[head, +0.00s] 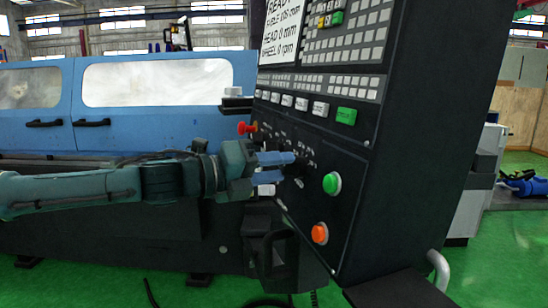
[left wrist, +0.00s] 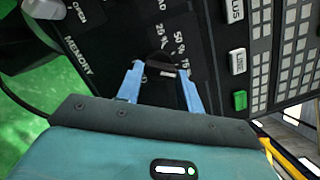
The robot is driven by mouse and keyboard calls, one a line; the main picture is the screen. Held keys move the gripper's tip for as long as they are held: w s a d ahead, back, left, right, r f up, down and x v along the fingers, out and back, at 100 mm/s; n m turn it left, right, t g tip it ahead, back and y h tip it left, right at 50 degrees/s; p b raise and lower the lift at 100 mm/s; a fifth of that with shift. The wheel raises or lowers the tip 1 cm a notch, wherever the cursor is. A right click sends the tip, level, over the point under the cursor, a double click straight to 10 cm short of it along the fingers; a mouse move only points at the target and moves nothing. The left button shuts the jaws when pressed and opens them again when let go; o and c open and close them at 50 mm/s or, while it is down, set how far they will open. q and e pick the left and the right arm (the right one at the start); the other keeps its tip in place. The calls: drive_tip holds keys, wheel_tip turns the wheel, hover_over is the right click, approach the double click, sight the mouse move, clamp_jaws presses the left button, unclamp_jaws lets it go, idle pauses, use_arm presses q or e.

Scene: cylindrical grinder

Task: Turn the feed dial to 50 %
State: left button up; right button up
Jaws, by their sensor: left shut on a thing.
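The feed dial (left wrist: 161,60) is a small dark knob on the black control panel, seen in the left wrist view with white percent marks around it, among them 25, 50 % and 75. My left gripper (left wrist: 160,72) has its two blue fingers on either side of the dial and is shut on it. In the head view my left gripper (head: 300,160) reaches the panel from the left, and its fingers hide the dial there. Which mark the dial points at cannot be told. My right gripper is not in view.
A green button (head: 332,183) and an orange button (head: 320,233) stick out of the panel to the right of and below my fingers. A red knob (head: 246,128) sits at the left. Rows of keys (head: 320,86) and a screen (head: 283,32) are above.

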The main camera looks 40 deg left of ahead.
use_arm(q)
drive_tip(key=n+p, duration=0.3)
drive_tip(key=n+g+p, duration=0.1)
drive_tip(key=n+p, duration=0.2)
drive_tip(key=n, duration=0.1)
drive_tip(key=n+y+p, duration=0.1)
drive_tip(key=n+p, duration=0.2)
drive_tip(key=shift+r+g+p, duration=0.3)
drive_tip(key=shift+p, duration=0.1)
drive_tip(key=shift+n, duration=0.4)
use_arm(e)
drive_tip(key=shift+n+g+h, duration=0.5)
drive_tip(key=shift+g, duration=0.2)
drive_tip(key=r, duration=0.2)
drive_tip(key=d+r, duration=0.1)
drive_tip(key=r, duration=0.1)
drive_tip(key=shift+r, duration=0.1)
use_arm(q)
drive_tip(key=o, duration=1)
drive_tip(key=shift+f, duration=0.1)
